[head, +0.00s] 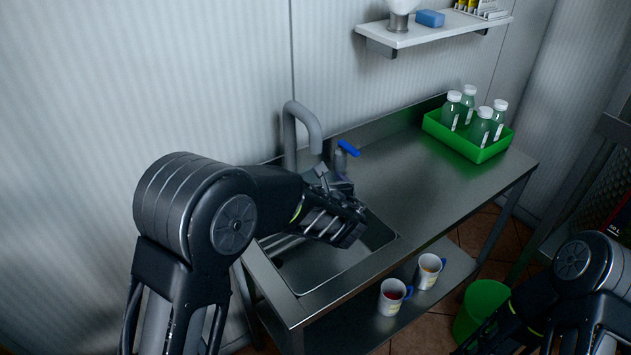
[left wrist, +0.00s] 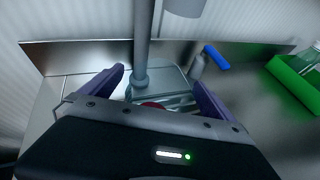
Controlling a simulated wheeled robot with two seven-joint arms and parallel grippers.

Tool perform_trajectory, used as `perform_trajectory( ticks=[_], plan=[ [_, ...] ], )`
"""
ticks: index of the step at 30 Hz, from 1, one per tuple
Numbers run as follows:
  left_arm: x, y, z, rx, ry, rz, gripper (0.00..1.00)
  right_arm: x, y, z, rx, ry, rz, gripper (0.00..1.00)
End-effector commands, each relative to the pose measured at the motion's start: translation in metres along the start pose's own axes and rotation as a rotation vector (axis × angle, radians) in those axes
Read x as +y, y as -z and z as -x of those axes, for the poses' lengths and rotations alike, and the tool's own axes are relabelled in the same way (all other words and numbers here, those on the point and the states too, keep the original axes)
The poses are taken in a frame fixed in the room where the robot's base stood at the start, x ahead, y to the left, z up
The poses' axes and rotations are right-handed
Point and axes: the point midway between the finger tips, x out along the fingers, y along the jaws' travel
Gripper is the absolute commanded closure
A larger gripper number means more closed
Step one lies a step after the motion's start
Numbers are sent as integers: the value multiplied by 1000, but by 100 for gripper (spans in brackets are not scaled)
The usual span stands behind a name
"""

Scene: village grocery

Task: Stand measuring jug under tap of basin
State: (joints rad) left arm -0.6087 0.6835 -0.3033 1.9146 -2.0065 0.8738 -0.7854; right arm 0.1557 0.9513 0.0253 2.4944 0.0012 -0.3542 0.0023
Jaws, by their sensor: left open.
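The grey curved tap (head: 305,122) stands at the back of the steel basin (head: 350,262), with a blue lever (head: 348,148) to its right. My left gripper (head: 345,222) is over the basin, in front of the tap. In the left wrist view its two purple fingers (left wrist: 160,92) are spread apart, with the tap's pipe (left wrist: 141,45) beyond. Between them is a pale, see-through shape with a red part (left wrist: 152,104), partly hidden by the gripper body. It may be the measuring jug, but I cannot tell. The head view shows no clear jug. My right gripper, at the lower right edge, is unclear.
A green crate (head: 470,148) of several bottles stands on the worktop's right end. The worktop (head: 405,190) between is clear. A green bin (head: 482,308) is on the floor. A wall shelf (head: 430,32) hangs above.

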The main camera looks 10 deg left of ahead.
Motion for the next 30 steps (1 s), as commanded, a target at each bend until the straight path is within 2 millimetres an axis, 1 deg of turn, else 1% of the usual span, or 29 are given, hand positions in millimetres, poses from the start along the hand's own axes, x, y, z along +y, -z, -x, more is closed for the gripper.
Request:
perform_trajectory(
  ticks=[4, 8, 11, 18, 22, 25, 30],
  plan=[
    [0, -6, 2, 0, 0, 0, 0, -2, 0, 6, -1, -1, -1, 0],
    [-1, -2, 17, -1, 2, 1, 0, 0, 0, 0, 0, -1, 0, 0],
    [-1, -2, 35, -1, 4, 2, 0, 1, 0, -3, 0, 0, 0, 0],
    [-1, -2, 86, -1, 5, 1, 0, 2, 1, -8, 2, 2, 2, 0],
    [-1, -2, 107, 0, 3, 2, 0, 3, 1, -9, 3, 3, 2, 0],
    [0, -2, 117, 0, 1, 0, 0, 3, 1, -10, 3, 3, 2, 0],
    [0, -3, 122, 0, 0, 0, 0, 3, 1, -10, 3, 3, 2, 0]
  ],
)
